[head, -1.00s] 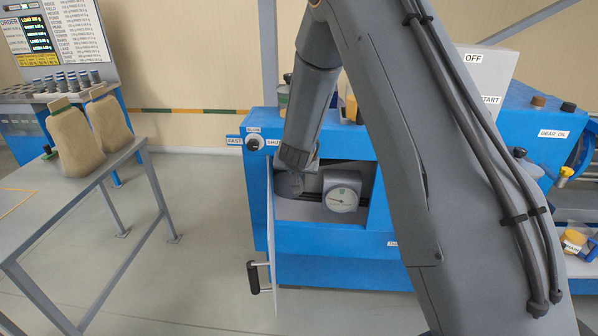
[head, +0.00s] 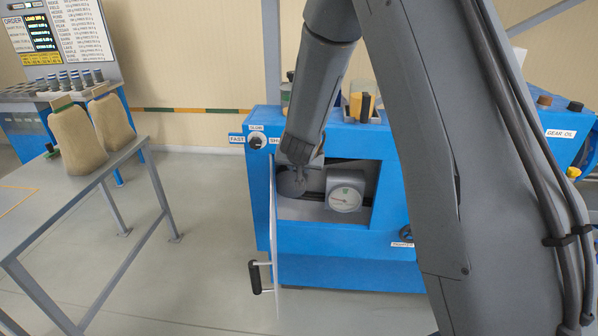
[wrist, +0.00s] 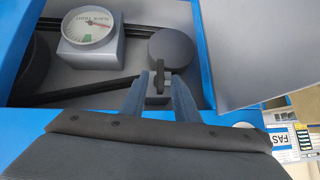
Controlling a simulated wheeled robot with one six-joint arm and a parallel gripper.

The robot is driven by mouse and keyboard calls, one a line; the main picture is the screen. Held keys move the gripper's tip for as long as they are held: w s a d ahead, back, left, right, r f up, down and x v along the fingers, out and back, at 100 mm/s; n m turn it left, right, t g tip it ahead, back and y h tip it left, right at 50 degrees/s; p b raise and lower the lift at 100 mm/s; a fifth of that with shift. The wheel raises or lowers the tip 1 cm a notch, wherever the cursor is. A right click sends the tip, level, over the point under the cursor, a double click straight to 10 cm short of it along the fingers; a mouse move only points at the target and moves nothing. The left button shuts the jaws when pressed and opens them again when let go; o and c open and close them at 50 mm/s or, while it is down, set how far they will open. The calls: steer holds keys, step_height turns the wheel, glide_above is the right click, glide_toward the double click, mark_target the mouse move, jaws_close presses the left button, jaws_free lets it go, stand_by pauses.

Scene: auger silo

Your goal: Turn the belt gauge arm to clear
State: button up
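The belt gauge (head: 345,190) is a grey box with a round white dial inside the blue machine's open bay. In the wrist view, the gauge (wrist: 88,40) shows a red needle and a green patch. A small black upright piece (wrist: 159,76), which looks like the gauge arm, stands in front of a dark round disc (wrist: 171,46). My gripper (wrist: 157,92) reaches into the bay left of the gauge in the head view. Its two fingers stand apart on either side of the black piece, with gaps visible. Contact deeper down is hidden.
An open door panel (head: 275,225) with a black handle stands at the bay's left edge. Dark belt strands (wrist: 85,92) run across the bay. A speed knob (head: 257,142) is at the upper left. A table (head: 95,185) with two sacks stands left; the floor between is clear.

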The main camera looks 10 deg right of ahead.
steer(key=shift+v, duration=1.3)
steer(key=shift+s, duration=0.1)
steer(key=s+d+n+g+y+b, duration=0.1)
steer(key=s+n+g, duration=0.1)
steer(key=s, duration=1.3)
steer(key=s+d+f+n+g+b, duration=0.1)
steer(key=s+g, duration=0.4)
steer(key=s, duration=1.1)
steer(key=shift+s+d+f+n+y+b, duration=0.2)
steer(key=shift+n+y+b, duration=0.2)
steer(key=shift+n+b, duration=0.25)
steer(key=shift+d, duration=0.1)
